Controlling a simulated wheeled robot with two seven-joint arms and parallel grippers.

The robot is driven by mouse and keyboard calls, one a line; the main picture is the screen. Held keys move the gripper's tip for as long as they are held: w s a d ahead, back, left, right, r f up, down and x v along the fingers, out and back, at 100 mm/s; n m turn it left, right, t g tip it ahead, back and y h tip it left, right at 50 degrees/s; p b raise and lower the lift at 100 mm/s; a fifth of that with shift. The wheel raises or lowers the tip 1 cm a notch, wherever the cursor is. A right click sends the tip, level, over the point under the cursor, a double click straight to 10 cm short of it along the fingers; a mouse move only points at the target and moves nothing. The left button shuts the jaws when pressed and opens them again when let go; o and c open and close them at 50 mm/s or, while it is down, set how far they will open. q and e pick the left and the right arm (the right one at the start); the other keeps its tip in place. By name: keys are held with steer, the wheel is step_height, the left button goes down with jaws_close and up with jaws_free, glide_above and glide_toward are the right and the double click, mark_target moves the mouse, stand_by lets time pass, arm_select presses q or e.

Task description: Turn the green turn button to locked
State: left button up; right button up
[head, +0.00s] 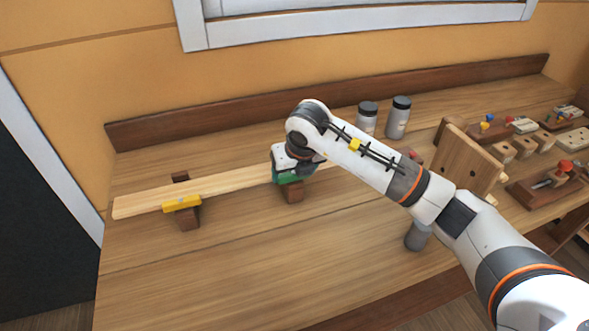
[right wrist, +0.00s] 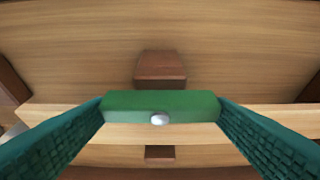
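The green turn button (right wrist: 180,102) is a flat green bar with a silver pivot. It lies lengthwise along the pale plank (head: 225,183), over a brown block. In the head view the green turn button (head: 287,178) is mostly hidden by my right gripper (head: 290,172). In the right wrist view, the teal fingers of my right gripper (right wrist: 161,108) meet the two ends of the green bar with no visible gap, so it appears shut on the bar. My left gripper is not in view.
A yellow turn button (head: 182,203) lies along the plank at its left support. Two grey jars (head: 398,118) stand behind my right arm. An upright wooden board (head: 462,160) and several small fittings are at the right. The front left tabletop is clear.

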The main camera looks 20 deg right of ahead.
steer(key=shift+d+f+n+y+b, duration=0.1)
steer(key=shift+n+y+b, duration=0.2)
steer(key=shift+n+b, duration=0.65)
steer(key=shift+w+d+n+y+b, duration=0.1)
steer(key=shift+n+y+b, duration=0.4)
steer(key=shift+n+b, duration=0.65)
steer(key=n+b, duration=0.1)
steer(key=n, duration=0.1)
steer(key=n+g+y+b, duration=0.1)
steer(key=n, duration=0.1)
steer(key=shift+y, duration=0.3)
steer(key=n, duration=0.2)
steer(key=n+g+b, duration=0.1)
steer(key=n, duration=0.2)
steer(key=shift+w+d+r+g+y+b, duration=0.1)
steer(key=shift+w+r+g+y+b, duration=0.1)
steer(key=shift+g+y+b, duration=0.15)
steer(key=shift+n+g+y, duration=0.25)
steer(key=shift+n+g, duration=0.6)
steer(key=shift+n, duration=1.45)
steer(key=o, duration=1)
steer(key=b+v, duration=0.1)
steer(key=v, duration=1.1)
steer(key=shift+w, duration=0.15)
